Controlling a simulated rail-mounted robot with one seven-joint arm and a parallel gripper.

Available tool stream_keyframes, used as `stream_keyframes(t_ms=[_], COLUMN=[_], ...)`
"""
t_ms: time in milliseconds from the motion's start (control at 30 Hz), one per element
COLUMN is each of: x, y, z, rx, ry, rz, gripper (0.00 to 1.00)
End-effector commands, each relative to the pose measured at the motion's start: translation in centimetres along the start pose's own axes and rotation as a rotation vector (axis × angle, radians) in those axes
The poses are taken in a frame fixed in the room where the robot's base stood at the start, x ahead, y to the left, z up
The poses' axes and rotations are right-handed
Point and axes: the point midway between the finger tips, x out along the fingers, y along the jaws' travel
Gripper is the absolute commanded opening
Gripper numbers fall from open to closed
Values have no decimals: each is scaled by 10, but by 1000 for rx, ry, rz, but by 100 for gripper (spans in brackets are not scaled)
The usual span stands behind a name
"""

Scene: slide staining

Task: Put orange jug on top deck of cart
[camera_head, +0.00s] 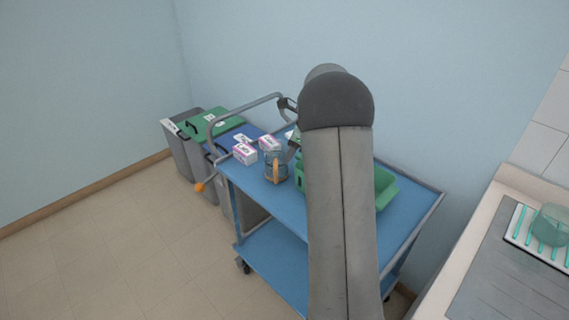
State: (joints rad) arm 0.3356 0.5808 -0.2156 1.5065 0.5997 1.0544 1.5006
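A clear jug with an orange handle (276,168) stands upright on the blue top deck of the cart (243,184), near its front left edge. My gripper (289,128) is partly hidden behind my grey arm. Two dark finger parts show at the arm's left side, spaced apart, one higher and one just above the jug's right rim. Nothing shows between them, and the gripper looks open. I cannot tell whether the lower finger touches the jug.
White and pink boxes (245,153) lie left of the jug. A green tray (384,190) sits behind my arm on the deck. Grey bins (184,150), one green-lidded, stand left of the cart. A counter (465,270) with a glass dish (551,226) on a rack is at right.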

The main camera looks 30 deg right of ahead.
Motion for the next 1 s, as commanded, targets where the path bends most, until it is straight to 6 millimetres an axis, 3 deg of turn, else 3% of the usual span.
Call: stream_keyframes(t_ms=[267, 367, 467, 567, 600, 700, 800, 900, 1000], x=[-17, -22, -32, -43, -46, -51, -52, -50, -47], y=[1, 19, 66, 142, 175, 254, 318, 360, 384], z=[0, 8, 23, 33, 32, 20, -4, -31, -50], rx=[-4, -88, -321, -700, -875, -1313, -1706, -2009, -2203], ry=[0, 9, 33, 71, 89, 129, 164, 193, 210], rz=[1, 11, 39, 91, 117, 189, 267, 340, 391], gripper=[36, 36, 36, 36, 36, 36, 36, 36, 36])
